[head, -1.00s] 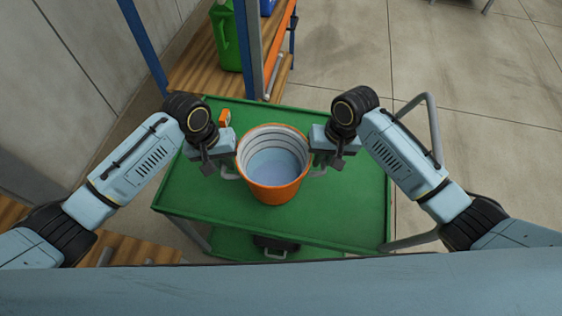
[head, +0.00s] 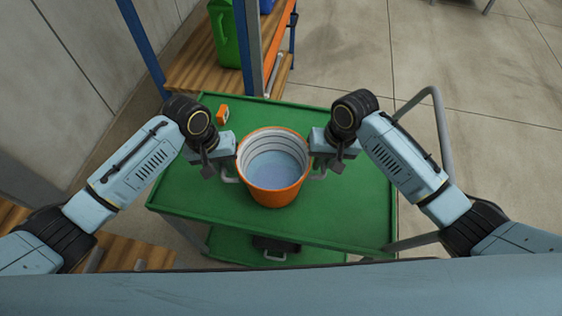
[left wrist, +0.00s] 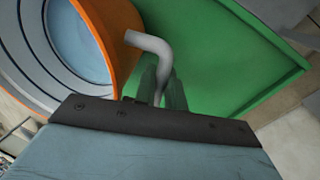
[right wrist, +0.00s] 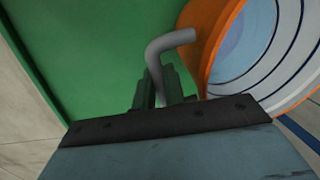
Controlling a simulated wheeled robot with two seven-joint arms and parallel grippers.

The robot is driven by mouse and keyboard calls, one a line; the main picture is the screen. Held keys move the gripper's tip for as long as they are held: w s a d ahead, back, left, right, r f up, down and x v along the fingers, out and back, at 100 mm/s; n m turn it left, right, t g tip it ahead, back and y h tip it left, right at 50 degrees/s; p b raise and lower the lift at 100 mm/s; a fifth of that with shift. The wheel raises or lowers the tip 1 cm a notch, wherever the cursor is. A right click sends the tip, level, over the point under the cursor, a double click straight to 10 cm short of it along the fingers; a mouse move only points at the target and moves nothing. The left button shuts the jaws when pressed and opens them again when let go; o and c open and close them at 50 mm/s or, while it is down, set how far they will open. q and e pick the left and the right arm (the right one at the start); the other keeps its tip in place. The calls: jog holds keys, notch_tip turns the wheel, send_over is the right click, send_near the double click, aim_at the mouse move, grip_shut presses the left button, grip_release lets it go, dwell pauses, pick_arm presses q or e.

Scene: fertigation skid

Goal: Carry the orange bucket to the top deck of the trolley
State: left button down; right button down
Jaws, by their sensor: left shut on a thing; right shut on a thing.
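The orange bucket (head: 274,197) is upright over the green top deck of the trolley (head: 350,215). Its inside is pale with dark rings, and its bottom or contents look light blue. My left gripper (head: 221,170) is shut on the bucket's left grey handle, which shows between the fingers in the left wrist view (left wrist: 160,88). My right gripper (head: 327,168) is shut on the right grey handle, seen in the right wrist view (right wrist: 156,88). The bucket's base is hidden, so I cannot tell whether it touches the deck.
A small orange object (head: 222,114) is at the deck's far left. The trolley's grey push handle (head: 441,125) rises at the right. A wooden shelf with a green canister (head: 226,38) stands behind. A dark case (head: 275,246) is on the lower deck.

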pick_arm(q)
jog(key=shift+d+f+b, duration=0.1)
jog(key=shift+f+b, duration=0.25)
jog(key=shift+f, duration=0.1)
pick_arm(e)
jog(key=shift+f, duration=0.45)
pick_arm(q)
jog(key=c, duration=1.5)
grip_release()
pick_arm(e)
jog(key=c, duration=1.5)
grip_release()
pick_arm(q)
jog(key=shift+o, duration=0.2)
pick_arm(e)
jog(key=shift+o, duration=0.2)
pick_arm(q)
jog(key=shift+r, duration=0.15)
pick_arm(e)
jog(key=shift+r, duration=0.3)
pick_arm(q)
notch_tip(320, 180, up, 12)
jog(key=a, duration=0.2)
jog(key=shift+a+f, duration=0.25)
pick_arm(e)
notch_tip(320, 180, up, 11)
jog(key=d, duration=0.2)
jog(key=shift+d, duration=0.2)
